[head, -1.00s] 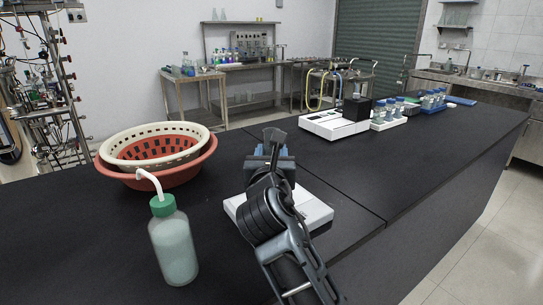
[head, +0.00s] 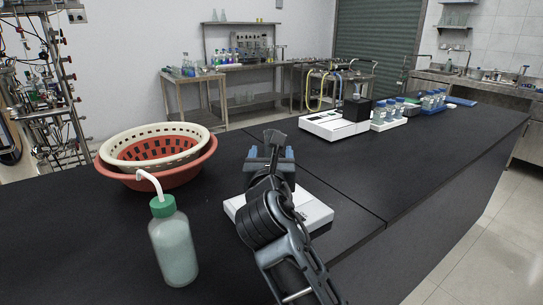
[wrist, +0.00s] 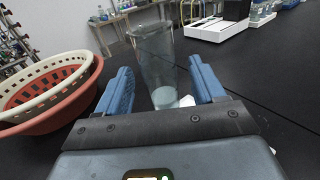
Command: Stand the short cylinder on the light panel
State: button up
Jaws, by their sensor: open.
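My gripper (head: 270,160) is open above the bench. In the wrist view, a clear glass cylinder (wrist: 153,55) stands between its spread blue fingers, with a pale round base (wrist: 163,97) low between them. In the head view, only the grey, see-through upper part of the cylinder (head: 274,138) shows past the fingers. A white flat slab (head: 316,210), seemingly the light panel, lies on the bench below my gripper, partly hidden by my arm. The cylinder's foot is hidden in the head view.
A wash bottle with a green cap (head: 172,245) stands at the front left. A cream basket (head: 195,143) sits in a red basin (head: 140,180) behind it. A white instrument (head: 325,126) and racked bottles (head: 383,124) stand farther back.

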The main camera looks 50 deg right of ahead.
jog(key=v, duration=1.1)
jog(key=shift+s+a+b, duration=0.15)
jog(key=shift+s+b, duration=0.05)
jog(key=shift+b, duration=0.1)
